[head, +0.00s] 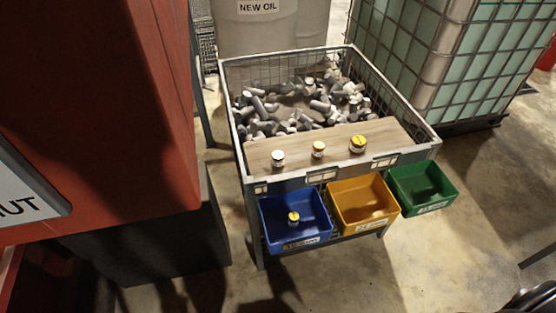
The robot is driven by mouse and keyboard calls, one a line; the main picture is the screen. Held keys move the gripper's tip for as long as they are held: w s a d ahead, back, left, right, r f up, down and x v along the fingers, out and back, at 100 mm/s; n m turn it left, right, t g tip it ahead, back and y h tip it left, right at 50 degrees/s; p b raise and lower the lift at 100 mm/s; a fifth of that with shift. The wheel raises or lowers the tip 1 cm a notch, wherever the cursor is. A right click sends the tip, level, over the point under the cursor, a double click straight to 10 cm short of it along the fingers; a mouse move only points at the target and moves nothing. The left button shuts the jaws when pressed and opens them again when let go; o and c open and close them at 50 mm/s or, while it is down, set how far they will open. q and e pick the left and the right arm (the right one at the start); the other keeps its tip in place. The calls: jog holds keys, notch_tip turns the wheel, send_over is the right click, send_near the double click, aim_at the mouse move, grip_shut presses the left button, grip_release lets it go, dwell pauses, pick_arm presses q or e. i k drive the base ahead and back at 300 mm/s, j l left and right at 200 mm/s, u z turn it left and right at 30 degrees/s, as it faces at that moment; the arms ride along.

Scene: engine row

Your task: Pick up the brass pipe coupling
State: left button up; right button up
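Three small, short cylindrical parts stand apart on a wooden board (215,0) at the front of a wire-sided crate. The left one (278,158) has a pale, whitish top. The middle one (318,149) and the larger right one (358,144) have yellow, brass-like tops. A similar yellow-topped part (293,217) is in the blue bin (315,228) below. I cannot tell for certain which is the brass pipe coupling. Neither of my grippers shows in the head view.
The crate (228,95) holds many grey cylindrical pieces. A yellow bin (345,222) and a green bin (425,204) hang beside the blue one. A large red block (110,90) stands close on the left. A caged tank (405,45) is behind right.

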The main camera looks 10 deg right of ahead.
aim_at(277, 158)
jog(key=l+u, duration=0.2)
jog(key=l, duration=0.25)
jog(key=k+l+u, duration=0.2)
jog(key=l, duration=0.25)
jog(key=l+u, duration=0.2)
jog(key=l, duration=0.3)
